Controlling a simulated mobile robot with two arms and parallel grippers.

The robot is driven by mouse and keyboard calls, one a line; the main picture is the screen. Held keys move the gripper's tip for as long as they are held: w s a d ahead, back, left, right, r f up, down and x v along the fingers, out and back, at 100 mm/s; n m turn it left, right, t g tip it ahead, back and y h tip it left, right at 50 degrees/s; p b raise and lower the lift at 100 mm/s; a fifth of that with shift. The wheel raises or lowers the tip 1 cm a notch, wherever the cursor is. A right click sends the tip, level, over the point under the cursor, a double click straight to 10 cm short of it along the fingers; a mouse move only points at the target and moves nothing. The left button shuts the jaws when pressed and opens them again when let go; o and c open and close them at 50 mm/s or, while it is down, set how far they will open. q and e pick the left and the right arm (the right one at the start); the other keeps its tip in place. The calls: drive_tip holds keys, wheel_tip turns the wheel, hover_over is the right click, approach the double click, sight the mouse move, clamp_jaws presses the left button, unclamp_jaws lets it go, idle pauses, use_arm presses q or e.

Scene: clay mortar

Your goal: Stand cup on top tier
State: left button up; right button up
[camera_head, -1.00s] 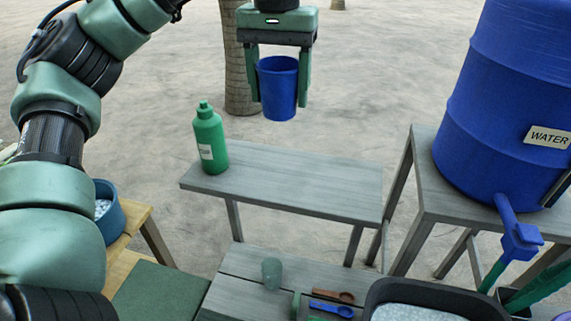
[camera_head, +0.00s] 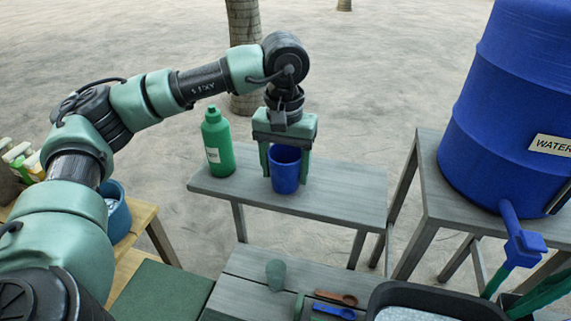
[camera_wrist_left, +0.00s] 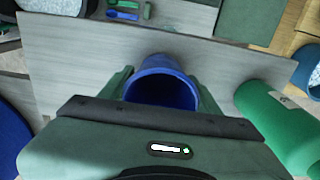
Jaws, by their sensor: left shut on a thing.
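The blue cup (camera_head: 285,170) is upright at the grey top tier (camera_head: 345,196), right of the green bottle. My left gripper (camera_head: 286,168) is shut on the cup, with a finger on either side of it. In the left wrist view the cup (camera_wrist_left: 162,86) shows its open mouth between the two fingers (camera_wrist_left: 160,92), with the tier's boards (camera_wrist_left: 70,60) around it. The cup's base appears at the tier's surface; I cannot tell whether it touches. My right gripper is not in view.
The green bottle (camera_head: 217,142) stands on the tier close to the gripper's left. A blue water barrel (camera_head: 485,120) stands on a stand at right. The top tier's right part is clear.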

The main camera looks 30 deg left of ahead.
use_arm(q)
drive_tip(key=shift+f+b, duration=0.2)
drive_tip(key=shift+b, duration=0.15)
drive_tip(key=o, duration=1.4)
drive_tip(key=shift+c, duration=0.2)
drive_tip(key=shift+r, duration=0.15)
